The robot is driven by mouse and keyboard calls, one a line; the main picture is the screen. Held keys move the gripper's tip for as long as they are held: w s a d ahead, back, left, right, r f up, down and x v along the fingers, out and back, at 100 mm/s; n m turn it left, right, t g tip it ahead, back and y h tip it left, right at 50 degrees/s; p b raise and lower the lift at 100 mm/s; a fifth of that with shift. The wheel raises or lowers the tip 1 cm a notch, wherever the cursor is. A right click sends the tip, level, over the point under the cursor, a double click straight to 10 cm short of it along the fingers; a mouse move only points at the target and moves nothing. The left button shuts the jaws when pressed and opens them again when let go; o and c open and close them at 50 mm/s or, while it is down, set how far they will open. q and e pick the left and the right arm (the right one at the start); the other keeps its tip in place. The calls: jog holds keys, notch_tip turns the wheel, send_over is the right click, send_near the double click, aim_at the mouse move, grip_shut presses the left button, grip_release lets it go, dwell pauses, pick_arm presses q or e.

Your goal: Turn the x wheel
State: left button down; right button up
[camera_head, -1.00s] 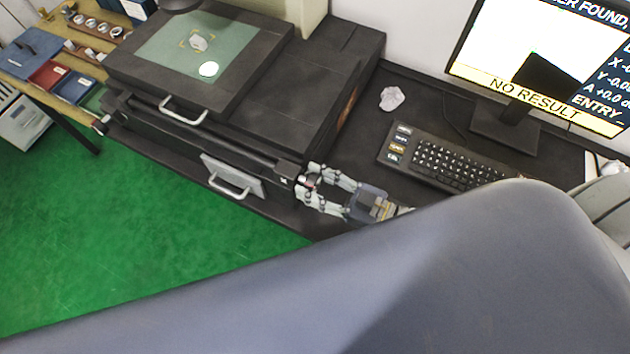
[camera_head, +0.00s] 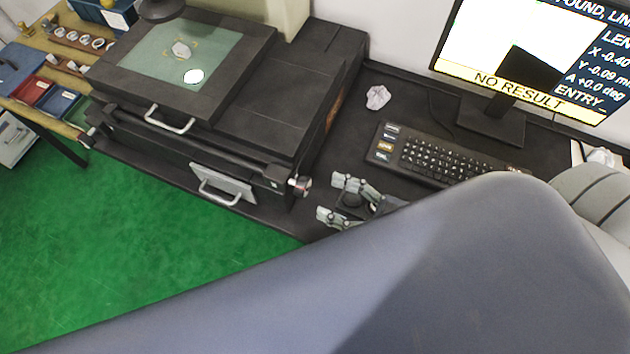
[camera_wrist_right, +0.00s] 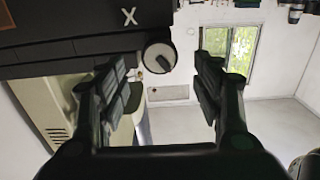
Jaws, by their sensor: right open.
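The x wheel (camera_head: 301,186) is a small round knob on the right end of the black measuring machine (camera_head: 262,140). In the right wrist view the x wheel (camera_wrist_right: 159,57) shows as a dark disc with a pale rim and a dark bar across it, beside a white letter X (camera_wrist_right: 129,16). My right gripper (camera_head: 332,200) is open and empty, a little to the right of the wheel and apart from it. In the right wrist view the wheel lies ahead, between the lines of the two fingers (camera_wrist_right: 162,88). My left gripper is not in view.
The machine's stage (camera_head: 165,75) holds a small grey part and a white disc. A keyboard (camera_head: 440,155), a crumpled paper (camera_head: 377,97) and a monitor (camera_head: 540,50) stand right of the machine. My own large grey arm link covers the lower right of the head view.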

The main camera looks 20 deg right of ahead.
jog(key=v, duration=0.5)
jog(key=shift+w, duration=0.1)
